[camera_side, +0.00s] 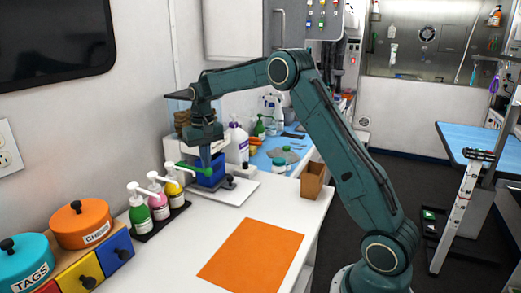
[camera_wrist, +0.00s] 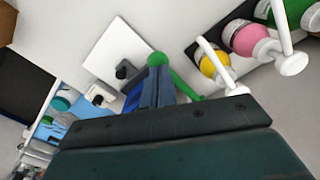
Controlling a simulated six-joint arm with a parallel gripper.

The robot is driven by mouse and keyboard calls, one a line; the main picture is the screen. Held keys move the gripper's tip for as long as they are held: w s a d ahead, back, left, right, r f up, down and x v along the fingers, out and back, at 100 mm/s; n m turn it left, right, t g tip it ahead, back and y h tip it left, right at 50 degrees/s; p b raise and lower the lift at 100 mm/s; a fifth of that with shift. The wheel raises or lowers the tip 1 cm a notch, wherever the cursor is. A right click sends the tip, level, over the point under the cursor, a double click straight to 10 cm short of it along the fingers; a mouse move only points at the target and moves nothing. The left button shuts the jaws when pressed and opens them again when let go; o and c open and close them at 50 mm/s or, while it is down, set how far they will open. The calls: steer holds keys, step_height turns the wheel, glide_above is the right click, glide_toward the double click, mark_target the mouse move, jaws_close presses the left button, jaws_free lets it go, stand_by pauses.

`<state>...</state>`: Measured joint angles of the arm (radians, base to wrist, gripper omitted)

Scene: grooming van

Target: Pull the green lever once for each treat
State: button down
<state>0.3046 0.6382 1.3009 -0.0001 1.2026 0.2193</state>
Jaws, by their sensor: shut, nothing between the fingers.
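The treat dispenser has a clear-sided hopper (camera_side: 182,107) with brown contents, a blue part (camera_side: 211,176) low at its front, and a white base (camera_side: 235,192). My gripper (camera_side: 205,163) points down at the dispenser's front, beside the lever. Its fingers (camera_wrist: 158,88) are shut and empty. The lever runs close by the fingertips in the wrist view; I cannot tell whether they touch. My gripper hides part of the dispenser.
Three pump bottles (camera_side: 157,201) stand in a dark tray left of the dispenser. An orange mat (camera_side: 252,255) lies on the white counter, with a brown open box (camera_side: 312,181) behind it. Orange (camera_side: 82,223) and teal (camera_side: 25,262) lidded jars stand at the left.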

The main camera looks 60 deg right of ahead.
steer(key=shift+r, duration=2.1)
step_height(320, 180, up, 5)
